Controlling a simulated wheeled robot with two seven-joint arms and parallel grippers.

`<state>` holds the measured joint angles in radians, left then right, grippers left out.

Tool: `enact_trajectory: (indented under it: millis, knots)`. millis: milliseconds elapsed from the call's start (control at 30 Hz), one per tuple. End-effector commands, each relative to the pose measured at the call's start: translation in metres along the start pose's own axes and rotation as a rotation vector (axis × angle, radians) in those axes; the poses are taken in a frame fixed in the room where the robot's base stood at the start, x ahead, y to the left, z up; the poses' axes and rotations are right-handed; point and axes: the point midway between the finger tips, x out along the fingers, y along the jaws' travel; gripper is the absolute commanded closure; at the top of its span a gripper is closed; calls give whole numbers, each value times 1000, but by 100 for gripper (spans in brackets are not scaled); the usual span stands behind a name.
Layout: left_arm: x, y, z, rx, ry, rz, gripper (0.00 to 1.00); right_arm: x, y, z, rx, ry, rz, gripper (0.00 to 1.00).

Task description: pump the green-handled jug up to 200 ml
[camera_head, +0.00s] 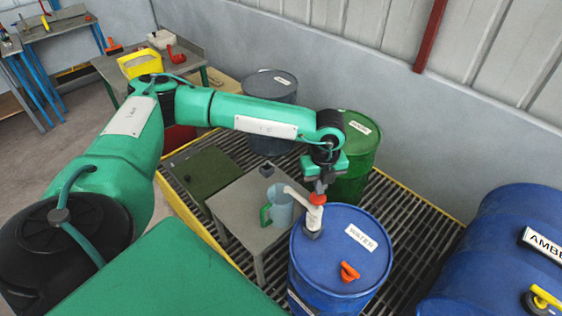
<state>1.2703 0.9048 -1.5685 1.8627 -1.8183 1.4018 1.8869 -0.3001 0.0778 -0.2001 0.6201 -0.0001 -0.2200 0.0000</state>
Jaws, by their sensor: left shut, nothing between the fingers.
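The jug (281,208), pale blue-grey with a green handle (265,214) on its left, stands upright on a small grey table (241,203). A white pump spout (296,193) reaches over it from a pump on the blue WATER drum (330,262). The pump has a red-orange top (318,198). My left gripper (320,188) is shut and empty, pointing down directly at this red top; whether it touches is hard to tell. The liquid level and markings in the jug are too small to read. My right gripper is not in view.
An orange-red valve or cap (349,271) sits on the blue drum's lid. A green drum (352,165) and a grey drum (270,88) stand behind. A blue AMBER drum (505,245) is at right. A dark grating with yellow edging (424,205) lies beneath.

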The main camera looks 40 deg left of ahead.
Motion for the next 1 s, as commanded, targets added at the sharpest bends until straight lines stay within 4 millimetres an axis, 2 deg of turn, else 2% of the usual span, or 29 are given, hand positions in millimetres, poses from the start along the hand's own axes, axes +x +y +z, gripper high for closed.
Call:
enact_trajectory:
  millis: [333,1000]
  knots:
    - [2,0,0,0,0,0,100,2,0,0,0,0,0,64]
    - [29,0,0,0,1,0,100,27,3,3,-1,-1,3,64]
